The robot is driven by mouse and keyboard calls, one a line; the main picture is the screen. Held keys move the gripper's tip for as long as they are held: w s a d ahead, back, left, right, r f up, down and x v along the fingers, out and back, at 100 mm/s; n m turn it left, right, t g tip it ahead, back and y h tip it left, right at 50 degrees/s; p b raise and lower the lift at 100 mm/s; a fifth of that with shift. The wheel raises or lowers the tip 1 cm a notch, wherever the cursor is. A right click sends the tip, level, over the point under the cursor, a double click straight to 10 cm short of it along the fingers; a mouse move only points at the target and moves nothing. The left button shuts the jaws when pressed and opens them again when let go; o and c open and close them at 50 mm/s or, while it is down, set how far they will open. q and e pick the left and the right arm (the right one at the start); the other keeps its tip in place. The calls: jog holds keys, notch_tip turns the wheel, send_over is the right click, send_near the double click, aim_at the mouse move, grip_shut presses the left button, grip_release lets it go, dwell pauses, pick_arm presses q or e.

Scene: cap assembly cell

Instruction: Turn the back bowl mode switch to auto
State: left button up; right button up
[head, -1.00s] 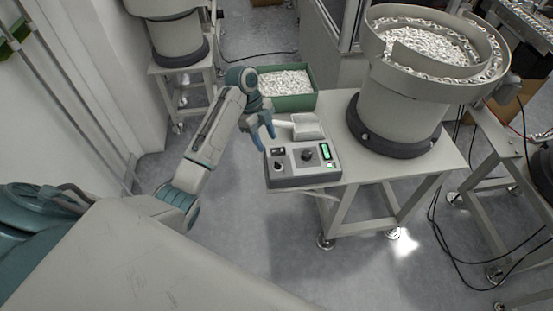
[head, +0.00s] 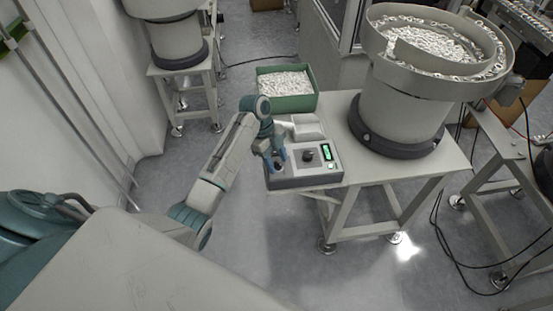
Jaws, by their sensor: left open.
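A grey control box (head: 306,178) sits on the front left corner of a light metal table, beside a large bowl feeder (head: 405,110). Its top has a dark round knob (head: 309,156) in the middle and a lit green display (head: 327,152) at the right. My left gripper (head: 276,161) is open, its blue fingers pointing down over the left part of the box top. The fingers and wrist cover the small switches there, so their setting is hidden. I cannot tell whether the fingers touch a switch. My right gripper is not in view.
A green crate (head: 290,103) of white caps stands behind the box. A scoop-like grey part (head: 306,127) lies behind the panel. A second bowl feeder (head: 178,45) stands at the back left. Cables lie on the floor at the right. The floor in front is clear.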

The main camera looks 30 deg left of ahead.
pick_arm(q)
jog(key=shift+f, duration=0.1)
